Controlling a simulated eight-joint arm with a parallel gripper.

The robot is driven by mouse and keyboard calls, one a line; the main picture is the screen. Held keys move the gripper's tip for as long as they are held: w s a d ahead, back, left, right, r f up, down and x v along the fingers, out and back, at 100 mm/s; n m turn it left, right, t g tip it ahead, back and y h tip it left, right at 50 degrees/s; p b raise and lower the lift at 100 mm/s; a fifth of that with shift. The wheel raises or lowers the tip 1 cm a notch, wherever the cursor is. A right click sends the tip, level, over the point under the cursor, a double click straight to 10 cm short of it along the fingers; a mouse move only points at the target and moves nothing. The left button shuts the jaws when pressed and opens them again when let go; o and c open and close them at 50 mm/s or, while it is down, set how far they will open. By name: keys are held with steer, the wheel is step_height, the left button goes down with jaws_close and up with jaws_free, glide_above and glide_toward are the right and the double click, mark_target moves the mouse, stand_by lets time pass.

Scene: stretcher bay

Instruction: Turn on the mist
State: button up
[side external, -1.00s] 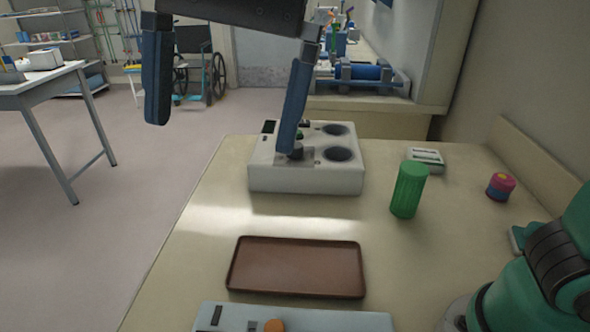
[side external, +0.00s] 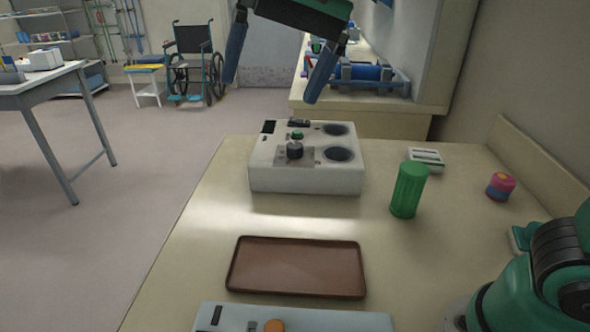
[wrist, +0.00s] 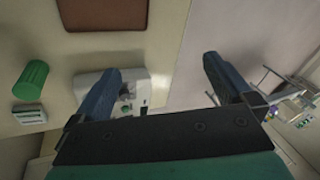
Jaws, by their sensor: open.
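A white box-shaped device (side external: 305,179) stands on the table, with a dark round knob (side external: 295,150) on a grey plate, a green button (side external: 297,135) behind it and two dark round wells on its right. Nothing is labelled legibly, so I cannot tell which control is for mist. My gripper (side external: 272,92) is open and empty, raised above and behind the device, with its fingers apart from it. In the wrist view the device (wrist: 143,95) is partly hidden behind one finger of my gripper (wrist: 163,70).
A green ribbed cylinder (side external: 409,190), a small white and green item (side external: 427,158) and a pink-purple round item (side external: 501,186) stand to the right. A brown tray (side external: 296,267) lies in front. A pale panel with an orange knob (side external: 274,326) is at the near edge.

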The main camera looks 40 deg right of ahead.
steer(key=s+d+f+n+t+h, duration=0.1)
steer(key=d+f+n+t, duration=0.1)
steer(key=d+f, duration=0.4)
steer(key=s+d+f+n+t+h, duration=0.1)
steer(key=d+f+n, duration=0.2)
steer(key=f, duration=0.7)
steer(key=d, duration=0.2)
steer(key=shift+s+d+f+t+h, duration=0.35)
steer(key=shift+d+t+h, duration=0.05)
